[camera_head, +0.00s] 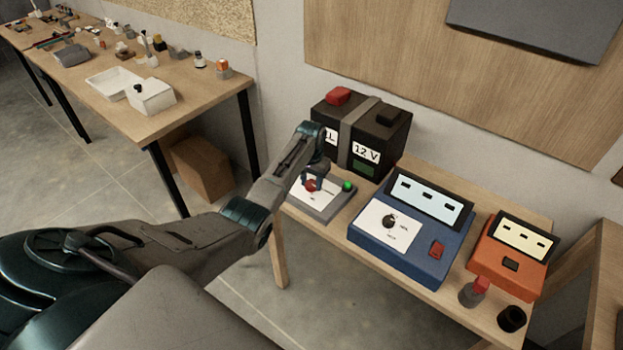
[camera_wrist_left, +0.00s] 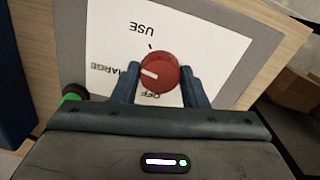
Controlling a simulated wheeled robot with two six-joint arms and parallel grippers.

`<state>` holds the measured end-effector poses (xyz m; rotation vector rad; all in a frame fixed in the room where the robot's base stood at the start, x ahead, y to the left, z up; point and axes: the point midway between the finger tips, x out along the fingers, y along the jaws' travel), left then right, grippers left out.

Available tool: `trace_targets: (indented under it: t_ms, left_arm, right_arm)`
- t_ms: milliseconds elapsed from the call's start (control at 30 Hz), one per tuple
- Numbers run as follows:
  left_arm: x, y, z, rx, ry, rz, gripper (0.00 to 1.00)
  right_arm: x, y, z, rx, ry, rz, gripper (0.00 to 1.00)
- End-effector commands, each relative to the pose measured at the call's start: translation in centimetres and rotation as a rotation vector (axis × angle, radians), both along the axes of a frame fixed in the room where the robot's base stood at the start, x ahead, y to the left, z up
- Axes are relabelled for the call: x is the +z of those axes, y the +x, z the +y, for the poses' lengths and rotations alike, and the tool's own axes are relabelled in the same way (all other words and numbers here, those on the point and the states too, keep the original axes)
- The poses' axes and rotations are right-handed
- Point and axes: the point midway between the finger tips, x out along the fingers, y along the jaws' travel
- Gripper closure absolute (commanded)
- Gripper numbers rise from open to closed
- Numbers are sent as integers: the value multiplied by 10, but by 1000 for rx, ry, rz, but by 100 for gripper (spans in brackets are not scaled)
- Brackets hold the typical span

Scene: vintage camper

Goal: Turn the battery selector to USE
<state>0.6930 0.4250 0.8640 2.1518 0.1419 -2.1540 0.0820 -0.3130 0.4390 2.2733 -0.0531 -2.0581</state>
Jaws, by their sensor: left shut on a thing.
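The battery selector is a grey box with a white label plate (camera_head: 327,203) at the left end of the small table. Its round red knob (camera_head: 310,186) is partly hidden by my left gripper (camera_head: 314,180), which reaches down over it. In the left wrist view the red knob (camera_wrist_left: 158,73) sits between the two fingers of my left gripper (camera_wrist_left: 160,76), shut on its sides. The white mark on the knob points left, on the CHARGE (camera_wrist_left: 108,68) side. USE (camera_wrist_left: 150,29) is printed at the top and OFF (camera_wrist_left: 153,94) at the bottom. My right gripper is not in view.
A green lamp (camera_head: 348,186) is on the selector box. A black 12 V battery (camera_head: 379,138) stands behind. A blue charger (camera_head: 405,255) and an orange device (camera_head: 508,268) stand to the right. A long workbench (camera_head: 200,98) with small items is at the back left.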

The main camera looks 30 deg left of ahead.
Motion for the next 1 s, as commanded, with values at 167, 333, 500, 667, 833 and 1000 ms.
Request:
trace_targets:
  t_ms: [167,333,500,667,833,1000]
  left_arm:
    - [2,0,0,-165,-1,0,83]
    - [2,0,0,-322,-1,0,83]
    - [1,0,0,-462,0,0,83]
    - [1,0,0,-567,0,-1,83]
    - [1,1,0,-645,0,-1,83]
    - [1,1,0,-689,-1,-1,83]
  right_arm:
    - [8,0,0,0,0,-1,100]
    - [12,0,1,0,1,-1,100]
    - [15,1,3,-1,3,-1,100]
    - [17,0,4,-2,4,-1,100]
    - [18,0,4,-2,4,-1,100]
    - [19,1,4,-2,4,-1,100]
